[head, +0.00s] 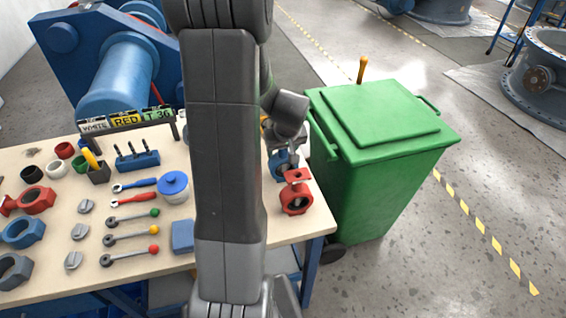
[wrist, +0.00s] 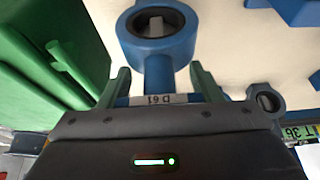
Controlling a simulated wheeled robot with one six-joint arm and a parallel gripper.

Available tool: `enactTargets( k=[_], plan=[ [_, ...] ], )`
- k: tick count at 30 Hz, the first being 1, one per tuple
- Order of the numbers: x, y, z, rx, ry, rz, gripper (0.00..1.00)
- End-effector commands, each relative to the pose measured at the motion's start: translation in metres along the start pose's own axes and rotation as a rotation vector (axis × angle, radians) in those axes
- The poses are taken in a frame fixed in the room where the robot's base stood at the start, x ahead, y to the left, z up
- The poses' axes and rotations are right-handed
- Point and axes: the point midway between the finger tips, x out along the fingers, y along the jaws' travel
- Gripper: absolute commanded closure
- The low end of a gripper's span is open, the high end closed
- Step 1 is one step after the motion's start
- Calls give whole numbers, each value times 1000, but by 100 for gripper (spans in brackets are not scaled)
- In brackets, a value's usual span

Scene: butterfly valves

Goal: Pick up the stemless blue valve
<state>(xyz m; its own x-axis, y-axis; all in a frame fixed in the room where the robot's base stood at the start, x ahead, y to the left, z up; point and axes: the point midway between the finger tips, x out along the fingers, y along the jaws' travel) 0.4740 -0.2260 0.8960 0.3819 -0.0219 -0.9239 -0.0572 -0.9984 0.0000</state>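A blue valve (head: 279,168) stands at the right end of the workbench, behind a red valve (head: 296,197). In the wrist view its blue ring (wrist: 157,48) holds a grey disc, and its neck runs down to a flange labelled "D 61". My gripper (wrist: 160,72) has its two green fingers on either side of the neck and flange. Gaps show beside the neck; whether the fingers press on the flange I cannot tell. In the head view my gripper is over this valve, partly hiding its top. Another blue valve (head: 23,232) lies at the bench's left end.
A green bin (head: 380,145) stands close to the right of the bench (head: 130,190). Another red valve (head: 36,200) and a grey valve (head: 14,270) lie at the left. Handles, cups and a blue-lidded pot (head: 173,186) lie between. A sign rack (head: 127,121) stands at the back.

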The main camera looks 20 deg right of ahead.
Motion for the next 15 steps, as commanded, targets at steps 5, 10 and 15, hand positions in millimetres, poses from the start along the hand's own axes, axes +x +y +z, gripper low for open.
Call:
enactTargets(
  k=[5,10,15],
  plan=[
    [-1,0,-1,0,2,1,90],
    [-2,0,-1,-1,3,1,90],
    [-15,1,-8,-2,6,2,90]
  ],
)
